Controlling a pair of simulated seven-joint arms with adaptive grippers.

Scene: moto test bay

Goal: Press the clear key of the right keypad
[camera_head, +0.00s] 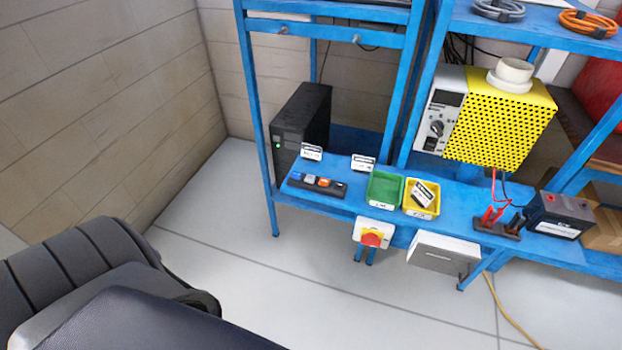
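I cannot make out a keypad or a clear key in the head view. Two small white pieces with dark markings stand at the back of the blue bench shelf, one at the left (311,152) and one further right (363,162); they are too small to read. In front of the left one lies a dark strip with several coloured blocks (318,185), including blue and orange ones. Neither of my grippers is in view.
A red knob (371,239) sits on the front. A dark padded seat (130,318) fills the lower left.

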